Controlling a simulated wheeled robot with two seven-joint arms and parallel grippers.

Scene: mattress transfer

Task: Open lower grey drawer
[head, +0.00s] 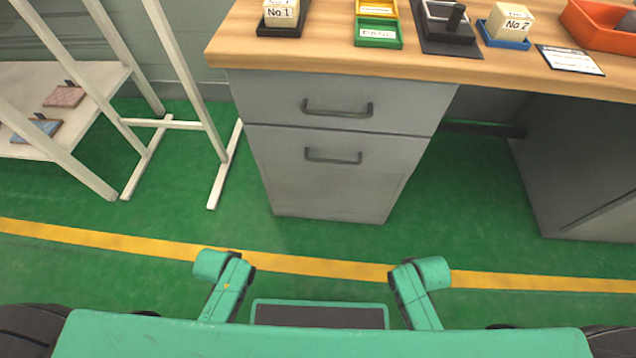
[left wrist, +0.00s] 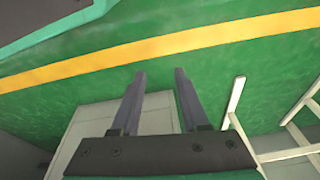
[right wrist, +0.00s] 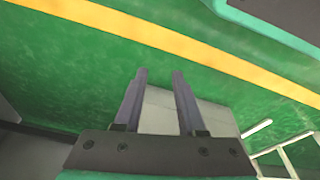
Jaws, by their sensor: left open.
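The lower grey drawer (head: 330,175) is the lower front of a grey cabinet under the wooden desk. It is shut and has a dark bar handle (head: 333,157). The upper drawer (head: 340,105) above it is also shut, with its own handle (head: 337,109). My left gripper (left wrist: 160,75) shows in the left wrist view with its two fingers apart and nothing between them. My right gripper (right wrist: 159,75) shows in the right wrist view, also with fingers apart and empty. Both are away from the cabinet. Neither gripper shows in the head view, only parts of my arms.
The wooden desk top (head: 400,64) holds trays, numbered blocks and an orange bin (head: 604,25). A white frame shelf (head: 75,125) stands left of the cabinet. A grey desk side (head: 575,165) is at the right. The green floor (head: 330,238) before the cabinet is clear, crossed by a yellow line.

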